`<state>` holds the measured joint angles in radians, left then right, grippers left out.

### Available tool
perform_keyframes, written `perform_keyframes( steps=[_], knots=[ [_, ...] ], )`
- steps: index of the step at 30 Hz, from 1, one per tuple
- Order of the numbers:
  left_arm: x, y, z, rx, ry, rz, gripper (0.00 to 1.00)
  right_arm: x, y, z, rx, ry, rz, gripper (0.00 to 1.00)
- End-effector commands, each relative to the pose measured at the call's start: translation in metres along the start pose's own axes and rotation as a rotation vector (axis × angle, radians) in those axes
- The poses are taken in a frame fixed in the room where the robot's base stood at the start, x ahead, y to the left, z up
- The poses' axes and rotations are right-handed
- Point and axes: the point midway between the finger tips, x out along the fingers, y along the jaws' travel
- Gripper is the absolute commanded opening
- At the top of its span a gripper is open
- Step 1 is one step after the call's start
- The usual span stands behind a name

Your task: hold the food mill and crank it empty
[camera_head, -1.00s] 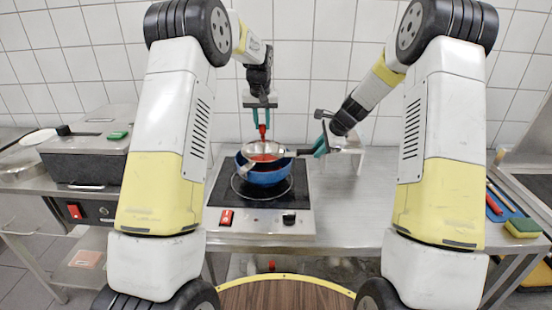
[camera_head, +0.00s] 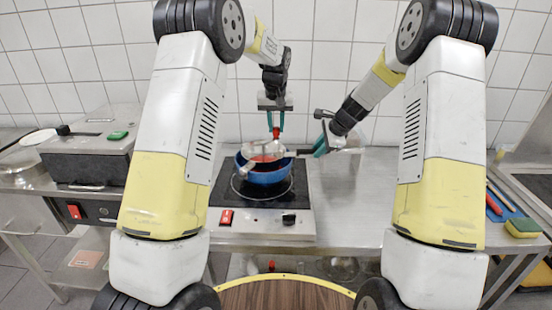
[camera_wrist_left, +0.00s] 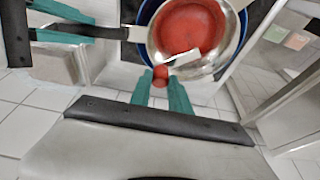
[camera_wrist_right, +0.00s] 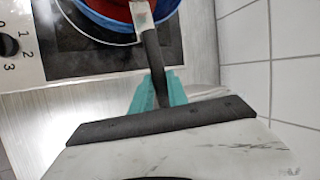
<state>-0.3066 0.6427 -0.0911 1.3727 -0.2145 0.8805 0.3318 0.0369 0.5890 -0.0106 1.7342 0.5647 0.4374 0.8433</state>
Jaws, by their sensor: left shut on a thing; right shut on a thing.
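The steel food mill (camera_head: 287,151) sits on the blue pot (camera_head: 265,177). Red food (camera_wrist_left: 190,28) shows inside the mill in the left wrist view. My left gripper (camera_head: 275,125) is above the mill, shut on the red knob (camera_wrist_left: 160,73) of its crank. My right gripper (camera_head: 321,143) is to the right of the mill, shut on the mill's black handle (camera_wrist_right: 155,62). The right wrist view shows this handle between the teal fingers (camera_wrist_right: 158,88). The inside of the pot is mostly hidden by the mill.
The pot stands on a black hob (camera_head: 222,192) with a red switch (camera_head: 226,217) and a knob on its front. A dark-lidded appliance (camera_head: 85,160) is at left. A sponge (camera_head: 522,228) lies at right.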

Motion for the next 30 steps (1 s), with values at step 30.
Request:
perform_keyframes(
  steps=[30],
  knots=[
    [-0.009,0.011,0.027,-0.002,0.0,-0.002,0.0,0.0,-0.001,-0.003,0.004,0.004,-0.002,0.0]
  ],
)
